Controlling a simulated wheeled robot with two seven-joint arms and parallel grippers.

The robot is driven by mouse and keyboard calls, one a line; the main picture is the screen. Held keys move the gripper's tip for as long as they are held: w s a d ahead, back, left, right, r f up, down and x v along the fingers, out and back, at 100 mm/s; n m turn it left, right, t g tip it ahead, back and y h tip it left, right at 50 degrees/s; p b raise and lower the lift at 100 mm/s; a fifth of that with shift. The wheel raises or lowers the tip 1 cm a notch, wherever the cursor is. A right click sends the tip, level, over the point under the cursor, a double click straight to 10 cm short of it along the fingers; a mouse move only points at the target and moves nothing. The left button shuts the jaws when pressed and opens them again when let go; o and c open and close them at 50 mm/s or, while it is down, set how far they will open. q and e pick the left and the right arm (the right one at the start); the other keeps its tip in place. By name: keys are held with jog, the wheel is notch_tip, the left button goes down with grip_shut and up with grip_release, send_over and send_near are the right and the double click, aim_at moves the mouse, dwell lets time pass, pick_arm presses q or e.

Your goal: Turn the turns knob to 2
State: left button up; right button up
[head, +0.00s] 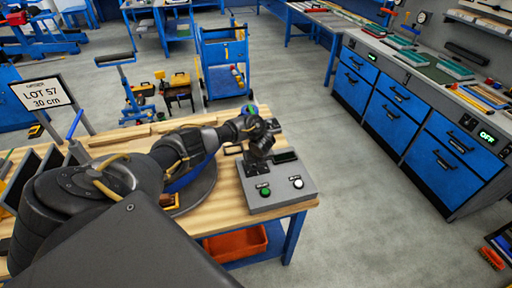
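The grey control box (283,199) stands at the right end of the wooden workbench. Its top carries a green button (264,189), a white button (297,183) and a small dark display (285,156). The turns knob cannot be made out; my gripper covers part of the panel's back left. My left arm reaches in from the left, and its gripper (258,158) points down over that part of the panel. The fingers are dark and small, so I cannot tell whether they are open, shut or touching a knob. My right gripper is not in view.
A dark round plate (205,195) lies on the bench beside the box, partly under my arm. A sign reading "LOT 57 30 cm" (41,94) stands at the bench's left. An orange bin (235,244) sits below. Open floor lies right of the bench.

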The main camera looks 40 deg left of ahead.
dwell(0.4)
pick_arm(q)
jog(key=o, duration=1)
jog(key=shift+r, duration=0.1)
jog(key=p+v, duration=0.1)
jog(key=v, duration=0.4)
jog(key=shift+r, duration=0.2)
jog(key=shift+v, duration=2.65)
